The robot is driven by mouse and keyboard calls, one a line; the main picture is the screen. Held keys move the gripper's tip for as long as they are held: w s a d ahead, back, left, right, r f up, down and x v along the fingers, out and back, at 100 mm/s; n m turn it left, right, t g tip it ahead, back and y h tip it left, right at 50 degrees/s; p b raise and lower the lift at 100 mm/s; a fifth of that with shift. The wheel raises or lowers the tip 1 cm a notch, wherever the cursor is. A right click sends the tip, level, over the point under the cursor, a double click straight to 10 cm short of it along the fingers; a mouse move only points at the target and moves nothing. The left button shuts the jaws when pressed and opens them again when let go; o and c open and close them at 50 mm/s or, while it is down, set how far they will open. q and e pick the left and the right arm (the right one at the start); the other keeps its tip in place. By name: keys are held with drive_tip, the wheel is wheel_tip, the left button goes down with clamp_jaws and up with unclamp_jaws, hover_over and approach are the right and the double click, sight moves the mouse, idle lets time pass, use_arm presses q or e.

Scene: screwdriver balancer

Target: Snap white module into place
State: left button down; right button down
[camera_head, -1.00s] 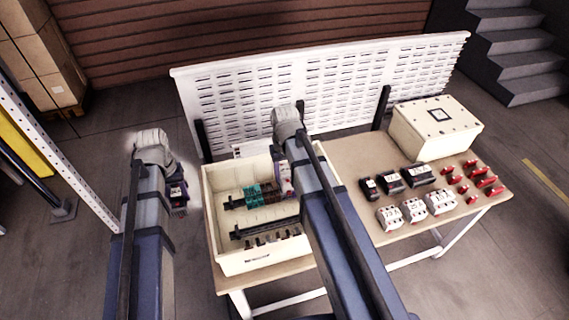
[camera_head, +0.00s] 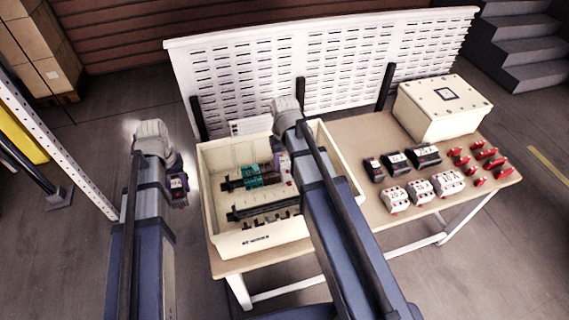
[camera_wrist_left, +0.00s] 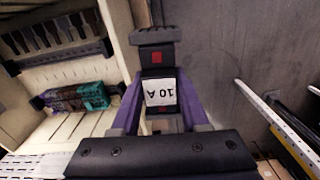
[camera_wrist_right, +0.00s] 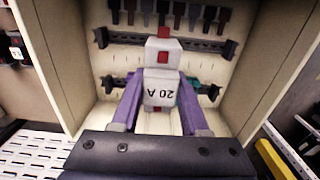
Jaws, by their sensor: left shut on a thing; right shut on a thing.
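The white module (camera_wrist_right: 160,85), marked 20 A with a red switch, is held between the purple fingers of my right gripper (camera_wrist_right: 162,105). It is in front of the rails inside the cream enclosure (camera_head: 232,243); contact with a rail cannot be told. In the head view my right arm mostly hides it. My left gripper (camera_wrist_left: 160,112) is shut on a black module (camera_wrist_left: 160,85) marked 10 A, held outside the enclosure, to its left. One rail (camera_head: 265,205) looks bare; the other carries teal terminal blocks (camera_head: 258,170) and brown ones.
On the table (camera_head: 350,150) right of the enclosure stand several black modules (camera_head: 396,163), several white modules (camera_head: 420,189) and red switches (camera_head: 482,160). A closed cream box (camera_head: 442,105) stands behind them. A white slotted panel (camera_head: 330,65) rises along the back edge.

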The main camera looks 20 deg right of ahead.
wheel_tip(320, 180, down, 17)
drive_tip(key=b, duration=1.6)
drive_tip(key=shift+f+b, duration=0.8)
drive_tip(key=shift+b, duration=0.1)
idle(1.0)
drive_tip(key=shift+c, duration=1.6)
unclamp_jaws()
drive_tip(key=shift+r, duration=0.15)
wheel_tip(320, 180, up, 12)
drive_tip(key=p, duration=1.2)
